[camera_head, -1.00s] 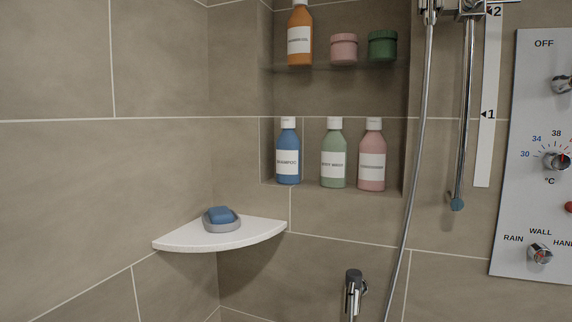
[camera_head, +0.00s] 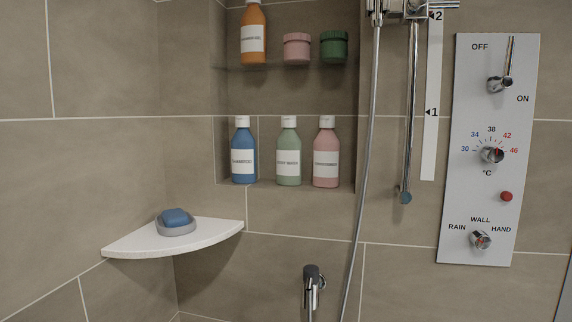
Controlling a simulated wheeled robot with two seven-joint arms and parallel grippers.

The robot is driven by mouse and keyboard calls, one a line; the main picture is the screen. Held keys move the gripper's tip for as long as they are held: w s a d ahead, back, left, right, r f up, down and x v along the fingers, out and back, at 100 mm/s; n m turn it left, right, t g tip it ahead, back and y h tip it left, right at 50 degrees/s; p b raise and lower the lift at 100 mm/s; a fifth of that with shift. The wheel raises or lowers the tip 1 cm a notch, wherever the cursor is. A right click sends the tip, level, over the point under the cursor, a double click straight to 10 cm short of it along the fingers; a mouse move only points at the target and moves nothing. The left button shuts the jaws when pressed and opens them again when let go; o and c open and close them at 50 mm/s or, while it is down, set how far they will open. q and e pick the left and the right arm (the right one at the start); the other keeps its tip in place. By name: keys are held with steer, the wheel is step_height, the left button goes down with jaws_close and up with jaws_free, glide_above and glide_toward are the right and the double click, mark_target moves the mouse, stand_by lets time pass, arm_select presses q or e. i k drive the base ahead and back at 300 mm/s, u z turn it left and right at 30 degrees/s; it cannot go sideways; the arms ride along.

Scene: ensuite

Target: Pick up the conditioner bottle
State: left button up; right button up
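A pink bottle (camera_head: 326,155) with a white cap and a white label stands upright in the lower part of the wall niche, at its right end. Its label text is small but seems to read conditioner. A green body wash bottle (camera_head: 289,155) stands just left of it, and a blue shampoo bottle (camera_head: 243,153) stands farther left. Nothing covers the pink bottle. Neither of my grippers shows in the head view.
The niche's upper glass shelf (camera_head: 270,67) holds an orange bottle (camera_head: 253,35), a pink jar (camera_head: 297,48) and a green jar (camera_head: 334,47). A shower hose (camera_head: 370,150) hangs just right of the niche. A white corner shelf (camera_head: 205,237) with a soap dish (camera_head: 176,227) juts out at lower left.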

mark_target(327, 145)
steer(key=k, duration=0.45)
steer(key=u, duration=0.75)
steer(key=i, duration=0.55)
steer(key=z, duration=1.2)
steer(key=k, duration=0.6)
steer(key=z, duration=0.15)
steer(key=i, duration=1.05)
steer(key=u, duration=1)
